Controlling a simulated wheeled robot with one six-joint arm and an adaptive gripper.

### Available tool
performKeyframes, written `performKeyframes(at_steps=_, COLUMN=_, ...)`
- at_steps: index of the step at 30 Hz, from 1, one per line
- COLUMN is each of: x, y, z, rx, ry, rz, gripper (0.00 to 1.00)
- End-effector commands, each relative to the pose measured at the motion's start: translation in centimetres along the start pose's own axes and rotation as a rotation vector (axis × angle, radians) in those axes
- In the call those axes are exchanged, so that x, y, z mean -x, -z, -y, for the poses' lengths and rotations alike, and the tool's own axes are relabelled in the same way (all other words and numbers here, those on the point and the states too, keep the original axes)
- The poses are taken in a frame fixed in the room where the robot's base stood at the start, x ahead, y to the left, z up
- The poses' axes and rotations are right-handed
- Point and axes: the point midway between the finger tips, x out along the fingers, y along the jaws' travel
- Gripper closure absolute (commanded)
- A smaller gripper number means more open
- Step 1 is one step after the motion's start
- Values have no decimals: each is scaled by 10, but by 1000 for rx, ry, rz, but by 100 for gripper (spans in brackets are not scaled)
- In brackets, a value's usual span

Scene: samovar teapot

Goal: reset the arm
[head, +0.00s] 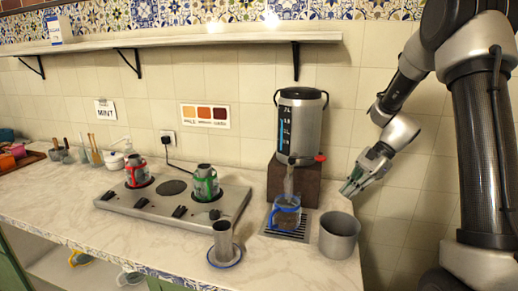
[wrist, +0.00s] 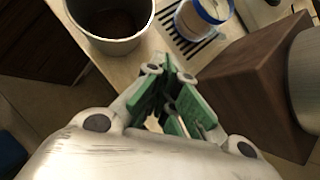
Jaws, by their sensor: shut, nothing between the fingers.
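My gripper (head: 350,188) is at the right end of the counter in the head view, beside the brown wooden block under the samovar. In the wrist view my gripper (wrist: 166,82) has its green-padded fingers together, with nothing between them. The samovar (head: 298,125) is a grey urn with a blue level gauge and a red tap handle, standing on the wooden block (head: 306,192). A glass cup with a blue band and handle (head: 286,212) stands under its spout on a slotted drip tray (head: 272,235).
A grey bin (head: 339,237) stands at the counter's right front; the wrist view shows dark matter inside the bin (wrist: 112,18). A stove (head: 165,205) carries a red-handled pot (head: 136,172) and a green-handled pot (head: 205,183). A metal cup on a blue-rimmed saucer (head: 239,258) stands near the front edge. A shelf (head: 180,43) runs above.

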Motion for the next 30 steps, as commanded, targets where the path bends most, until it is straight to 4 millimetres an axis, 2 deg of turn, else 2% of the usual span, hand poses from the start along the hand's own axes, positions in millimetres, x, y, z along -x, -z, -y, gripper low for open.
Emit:
performKeyframes(at_steps=1, x=0, y=2, z=-21, rx=78, ry=-40, rz=-35, gripper=100)
performKeyframes(at_steps=3, x=10, y=-2, z=-48, rx=218, ry=-93, rz=-101, gripper=100)
performKeyframes(at_steps=8, x=35, y=-18, z=-91, rx=470, ry=-185, rz=-220, gripper=100)
performKeyframes(at_steps=15, x=75, y=-54, z=-152, rx=834, ry=-314, rz=-416, gripper=100)
performKeyframes(at_steps=24, x=106, y=-94, z=-214, rx=1123, ry=-389, rz=-666, gripper=100)
performKeyframes(at_steps=27, x=111, y=-106, z=-226, rx=1169, ry=-374, rz=-732, gripper=100)
performKeyframes(at_steps=30, x=116, y=-117, z=-231, rx=1202, ry=-341, rz=-783, gripper=100)
